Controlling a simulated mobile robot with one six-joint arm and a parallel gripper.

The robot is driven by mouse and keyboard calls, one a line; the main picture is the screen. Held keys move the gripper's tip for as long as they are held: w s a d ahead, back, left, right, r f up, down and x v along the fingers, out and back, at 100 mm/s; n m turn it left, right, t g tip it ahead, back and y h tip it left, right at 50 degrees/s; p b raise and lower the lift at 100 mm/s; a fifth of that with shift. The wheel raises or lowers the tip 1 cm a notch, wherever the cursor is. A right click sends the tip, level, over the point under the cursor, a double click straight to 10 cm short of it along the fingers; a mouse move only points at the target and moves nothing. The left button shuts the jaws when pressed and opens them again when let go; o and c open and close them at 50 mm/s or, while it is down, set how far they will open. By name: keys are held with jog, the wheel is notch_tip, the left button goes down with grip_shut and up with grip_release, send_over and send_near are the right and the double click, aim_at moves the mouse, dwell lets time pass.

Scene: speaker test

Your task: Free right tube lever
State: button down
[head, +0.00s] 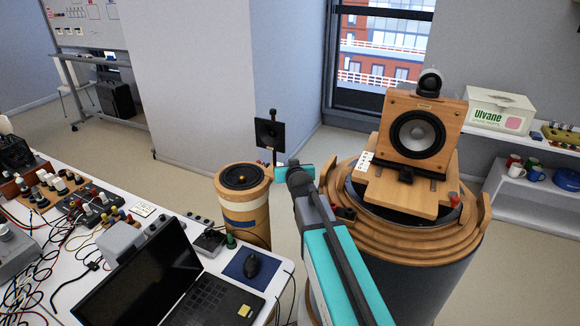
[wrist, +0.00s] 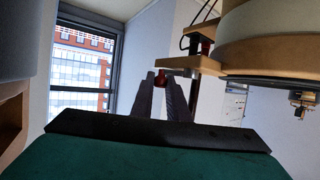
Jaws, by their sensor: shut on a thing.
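My gripper (wrist: 167,82) shows in the wrist view as two dark fingers, close together at the tips. They are shut on a small red piece, which looks like the lever (wrist: 160,80). Most of the lever is hidden by the fingers. A wooden bracket (wrist: 184,64) touches or passes just above it and joins the pale tube (wrist: 270,50) at the right. In the head view, my gripper's teal housing (head: 295,172) is beside the right rim of the wood-banded tube (head: 245,213); its fingertips are hidden there.
A black square panel (head: 270,134) stands on a post behind the tube. A large round stand (head: 440,243) with a wooden speaker (head: 424,128) is close on the right of my arm. The cluttered bench with a laptop (head: 150,280) fills the left.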

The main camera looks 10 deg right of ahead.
jog(key=c, duration=1.7)
grip_release()
jog(key=shift+s, duration=0.2)
jog(key=b+v, duration=0.4)
jog(key=v, duration=0.3)
jog(key=shift+s+r+b, duration=0.15)
jog(key=shift+s+b, duration=0.2)
jog(key=b, duration=0.4)
jog(key=shift+s+r+b, duration=0.2)
jog(key=shift+b, duration=0.2)
jog(key=b+v, duration=0.2)
jog(key=b, duration=0.7)
jog(key=shift+s+f, duration=0.15)
jog(key=shift+r+v, duration=0.2)
jog(key=shift+v, duration=1.35)
